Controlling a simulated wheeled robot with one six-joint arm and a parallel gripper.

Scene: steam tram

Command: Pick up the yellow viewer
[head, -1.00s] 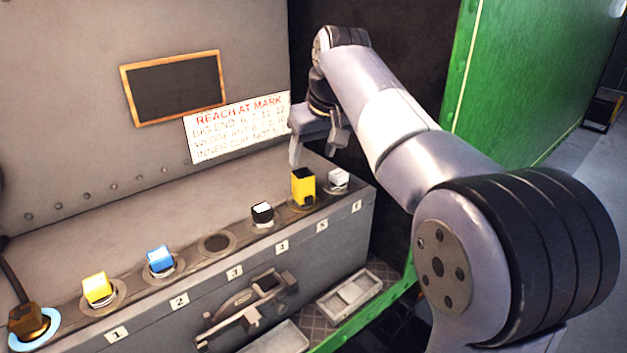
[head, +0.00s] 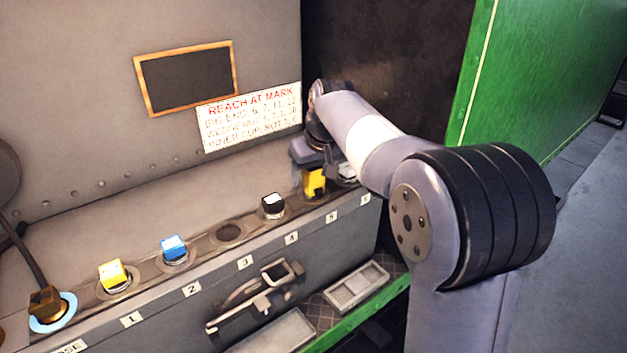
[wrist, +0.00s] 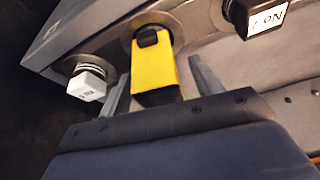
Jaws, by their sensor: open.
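The yellow viewer (head: 315,184), a tall yellow block with a black part, stands upright in the socket at mark 5. My gripper (wrist: 160,88) is open, with one finger on each side of the viewer and small gaps showing. In the head view my gripper (head: 317,163) is above and around the viewer's top, and my arm partly hides that area.
A white cap (head: 347,170) at mark 6 and a black cap (head: 272,205) at mark 4 flank the viewer. Mark 3's socket (head: 229,232) is empty. Blue (head: 174,248) and yellow (head: 112,273) caps stand farther left. A sign (head: 250,117) hangs on the wall behind.

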